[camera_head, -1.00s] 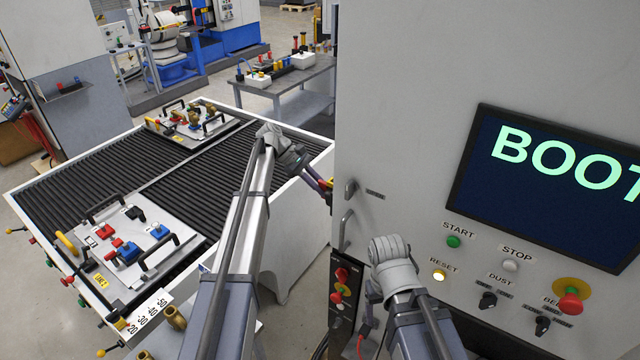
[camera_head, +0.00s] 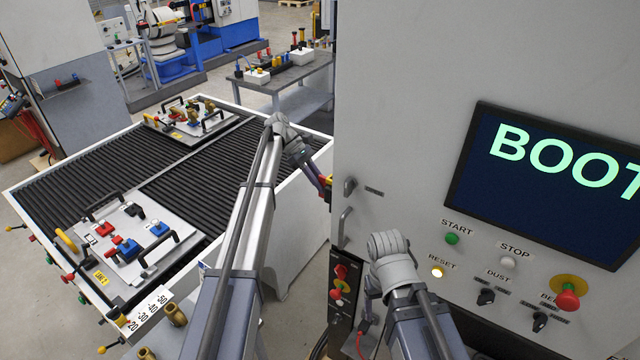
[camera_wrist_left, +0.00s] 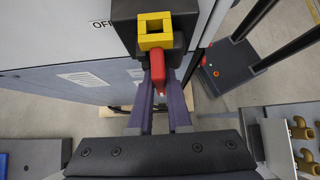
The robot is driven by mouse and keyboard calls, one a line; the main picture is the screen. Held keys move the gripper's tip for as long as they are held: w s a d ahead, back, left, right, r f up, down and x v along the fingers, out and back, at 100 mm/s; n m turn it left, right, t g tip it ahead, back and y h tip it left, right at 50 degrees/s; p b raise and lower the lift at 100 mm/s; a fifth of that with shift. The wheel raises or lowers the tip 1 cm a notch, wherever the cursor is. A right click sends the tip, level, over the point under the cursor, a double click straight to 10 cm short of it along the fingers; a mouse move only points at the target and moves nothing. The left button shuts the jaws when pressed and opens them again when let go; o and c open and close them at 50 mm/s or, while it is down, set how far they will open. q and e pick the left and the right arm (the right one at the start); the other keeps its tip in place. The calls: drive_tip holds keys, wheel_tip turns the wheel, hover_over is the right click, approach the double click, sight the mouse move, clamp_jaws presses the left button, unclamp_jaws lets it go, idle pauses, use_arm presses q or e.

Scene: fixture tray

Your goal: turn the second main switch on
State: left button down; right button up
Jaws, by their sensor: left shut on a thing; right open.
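A main switch shows in the left wrist view, with a red handle (camera_wrist_left: 158,68), a yellow mount (camera_wrist_left: 154,31) and a black housing (camera_wrist_left: 122,22). An OFF label (camera_wrist_left: 100,24) is left of it. My left gripper (camera_wrist_left: 163,84) is shut on the red handle. In the head view, my left gripper (camera_head: 322,186) is at the cabinet's left edge, where the switch is mostly hidden. I cannot tell from these views whether it is the second switch. My right gripper (camera_head: 370,293) is open in front of the cabinet, its fingers partly hidden by its wrist.
The grey cabinet (camera_head: 400,120) carries a screen (camera_head: 560,185), buttons and knobs at right. A roller table (camera_head: 85,180) with two fixture trays stands at left.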

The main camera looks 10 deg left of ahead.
use_arm(q)
drive_tip(key=c, duration=0.9)
unclamp_jaws()
drive_tip(key=shift+o, duration=0.2)
drive_tip(key=shift+a+r, duration=0.1)
drive_tip(key=p+v, duration=0.5)
drive_tip(key=v, duration=0.2)
drive_tip(key=shift+a+r+p, duration=0.15)
drive_tip(key=shift+a+p, duration=0.05)
drive_tip(key=shift+p, duration=0.1)
